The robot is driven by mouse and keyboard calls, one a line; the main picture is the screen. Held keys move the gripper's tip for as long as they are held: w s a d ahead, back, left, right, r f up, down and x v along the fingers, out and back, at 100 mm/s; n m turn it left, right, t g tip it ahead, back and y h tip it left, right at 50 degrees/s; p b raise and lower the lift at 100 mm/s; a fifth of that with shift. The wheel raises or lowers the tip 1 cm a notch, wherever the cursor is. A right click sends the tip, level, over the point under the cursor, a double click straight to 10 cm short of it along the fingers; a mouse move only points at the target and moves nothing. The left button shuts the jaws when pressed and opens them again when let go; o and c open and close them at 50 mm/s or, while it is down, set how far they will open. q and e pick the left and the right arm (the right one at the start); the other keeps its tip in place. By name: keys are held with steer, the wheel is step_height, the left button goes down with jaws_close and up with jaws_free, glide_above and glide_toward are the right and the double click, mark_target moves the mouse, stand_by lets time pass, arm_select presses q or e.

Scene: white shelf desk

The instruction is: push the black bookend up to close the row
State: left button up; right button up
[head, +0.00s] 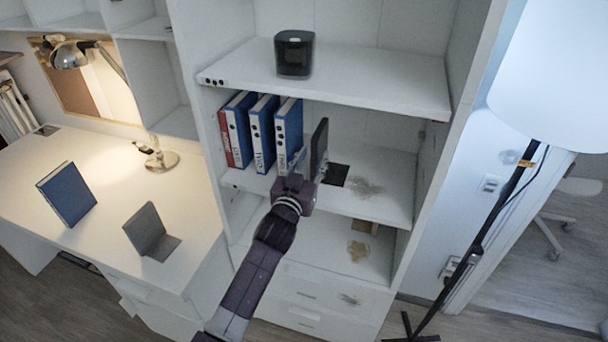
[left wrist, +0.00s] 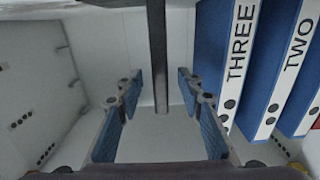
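The black bookend (head: 321,140) stands upright on the middle shelf, with its dark base (head: 336,174) lying to the right. The row of binders stands left of it: a red one (head: 224,138), then blue ones, ending with THREE (head: 289,125). A gap separates THREE from the bookend. My left gripper (head: 302,174) is at the shelf front by the bookend's lower front edge. In the left wrist view its blue-padded fingers (left wrist: 160,115) are spread, and the bookend's dark upright (left wrist: 157,55) shows between them. Whether they touch it is unclear. My right gripper is out of view.
A black box-shaped device (head: 294,55) stands on the shelf above. The middle shelf is free right of the bookend's base, apart from a stain. On the desk are a blue book (head: 67,194), a grey bookend (head: 147,230) and a lamp (head: 160,160).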

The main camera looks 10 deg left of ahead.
arm_select(q)
steer(key=s, duration=0.9)
steer(key=shift+a, duration=0.3)
steer(key=shift+s, duration=0.1)
steer(key=s+f+g, duration=0.3)
steer(key=f+g, duration=0.1)
steer(key=f, duration=1.6)
steer(key=s+f+g, duration=0.2)
steer(key=s+f, duration=0.2)
steer(key=f, duration=0.3)
steer(key=s+a+f+m+g+b, duration=0.1)
steer(key=s+f, duration=0.3)
steer(key=f, duration=0.4)
steer(key=s+f+g, duration=0.2)
steer(key=s+f, duration=0.2)
steer(key=f, duration=0.3)
steer(key=s+a+f+g+b, duration=0.1)
steer(key=s+a+f+g, duration=0.25)
steer(key=s+f, duration=1.45)
steer(key=s+a+f+g, duration=0.1)
steer(key=s+f+g, duration=0.1)
steer(key=s, duration=0.9)
steer(key=s+a+f+g+y, duration=0.1)
steer(key=s+a+f+g, duration=0.1)
steer(key=s, duration=0.9)
steer(key=shift+a+f+m, duration=0.2)
steer(key=shift+f+m, duration=0.05)
steer(key=shift+m, duration=0.05)
